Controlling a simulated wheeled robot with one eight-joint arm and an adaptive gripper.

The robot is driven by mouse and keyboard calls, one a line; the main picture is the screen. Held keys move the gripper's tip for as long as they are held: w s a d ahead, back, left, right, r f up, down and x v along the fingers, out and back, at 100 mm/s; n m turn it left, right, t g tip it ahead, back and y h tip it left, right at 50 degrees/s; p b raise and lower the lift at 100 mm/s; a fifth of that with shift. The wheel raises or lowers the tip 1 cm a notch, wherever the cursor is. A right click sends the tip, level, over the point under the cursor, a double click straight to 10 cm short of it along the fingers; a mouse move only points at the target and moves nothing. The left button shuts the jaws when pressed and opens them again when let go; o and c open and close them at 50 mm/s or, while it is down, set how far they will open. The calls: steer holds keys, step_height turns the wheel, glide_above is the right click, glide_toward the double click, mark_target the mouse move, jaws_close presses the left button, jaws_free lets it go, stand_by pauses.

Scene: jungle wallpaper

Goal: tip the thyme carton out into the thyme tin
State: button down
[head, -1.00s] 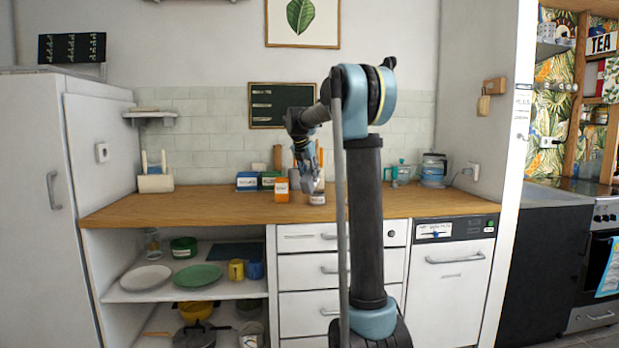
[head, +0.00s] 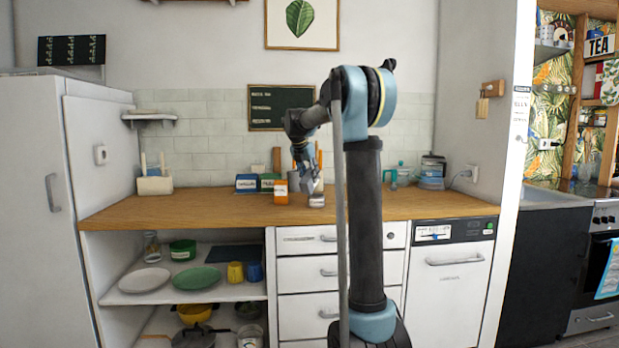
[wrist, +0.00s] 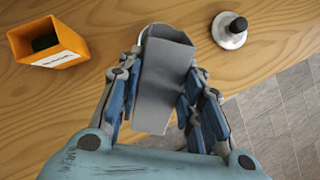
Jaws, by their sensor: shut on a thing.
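My gripper (wrist: 158,95) is shut on a grey carton (wrist: 165,75), which sits between its blue-padded fingers above the counter; no print on it is readable. In the head view my gripper (head: 308,181) hangs low over the counter beside an orange box (head: 281,191). In the wrist view that box (wrist: 50,42) stands at the upper left, open, dark inside, with a white label too small to read. A small round metal piece with a dark top (wrist: 231,30) is at the upper right, apart from the carton. I cannot tell which container is the thyme tin.
Blue and green boxes (head: 247,182) stand behind the orange box. A kettle (head: 432,172) is at the right back. The counter's front edge runs close by, with floor beyond it in the wrist view.

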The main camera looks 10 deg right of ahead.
steer(key=shift+s+a+f+t+h, duration=0.15)
steer(key=shift+t+h, duration=0.25)
steer(key=shift+t, duration=0.2)
steer(key=shift+s+t+h, duration=0.1)
steer(key=shift+t+h, duration=0.2)
steer(key=shift+t, duration=0.2)
steer(key=shift+t+h, duration=0.8)
steer(key=shift+t, duration=0.4)
steer(key=shift+w+d+f+t+h, duration=0.15)
steer(key=shift+f+t+h, duration=0.1)
steer(key=shift+t+h, duration=0.45)
steer(key=shift+w+d+f+t+h, duration=0.1)
steer(key=shift+f+t+h, duration=0.1)
steer(key=shift+t+h, duration=0.5)
steer(key=shift+w+d+f+t+h, duration=0.15)
steer(key=shift+f+t+h, duration=0.15)
steer(key=shift+t, duration=0.3)
steer(key=shift+w+f+t+h, duration=0.15)
steer(key=shift+f+t+h, duration=0.1)
steer(key=shift+t, duration=0.35)
